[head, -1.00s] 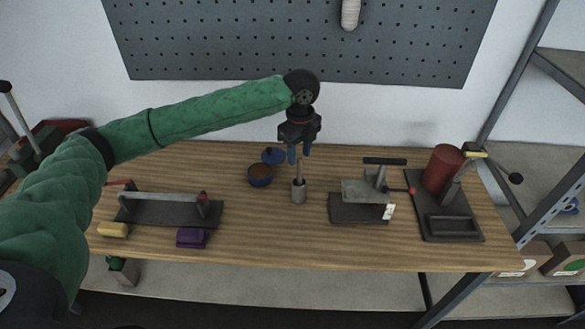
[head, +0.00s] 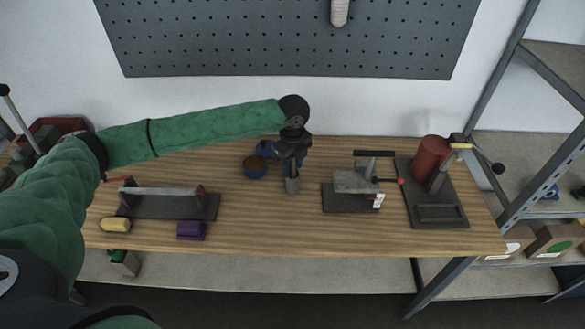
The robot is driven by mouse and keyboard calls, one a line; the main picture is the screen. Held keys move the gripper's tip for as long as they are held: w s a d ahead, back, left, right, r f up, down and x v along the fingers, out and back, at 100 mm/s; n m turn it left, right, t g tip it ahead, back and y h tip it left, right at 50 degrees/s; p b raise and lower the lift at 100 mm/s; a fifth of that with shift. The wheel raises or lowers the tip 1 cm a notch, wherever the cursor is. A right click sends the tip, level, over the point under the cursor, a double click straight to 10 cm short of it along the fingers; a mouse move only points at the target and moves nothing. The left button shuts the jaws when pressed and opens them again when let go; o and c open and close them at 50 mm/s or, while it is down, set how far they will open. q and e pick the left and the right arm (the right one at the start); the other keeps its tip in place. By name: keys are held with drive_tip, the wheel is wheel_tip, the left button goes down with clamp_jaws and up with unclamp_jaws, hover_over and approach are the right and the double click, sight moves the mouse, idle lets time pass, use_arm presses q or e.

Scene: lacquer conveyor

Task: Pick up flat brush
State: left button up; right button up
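A small grey cup (head: 292,186) stands on the wooden bench near the middle. In the earlier frame a brown handle sticks up from it, likely the flat brush; now my gripper hides the handle. My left gripper (head: 291,168) points down directly over the cup, with its fingertips at or just above the rim. Whether the fingers are open or closed around the handle is too small and dark to tell. My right gripper is not in view.
A clamp fixture (head: 352,183) and a red cylinder (head: 431,159) stand right. A long fixture (head: 165,205), yellow block (head: 115,225) and purple block (head: 191,230) lie left.

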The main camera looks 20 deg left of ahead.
sight(293, 177)
use_arm(q)
drive_tip(key=shift+d, duration=0.1)
drive_tip(key=shift+c, duration=0.2)
clamp_jaws()
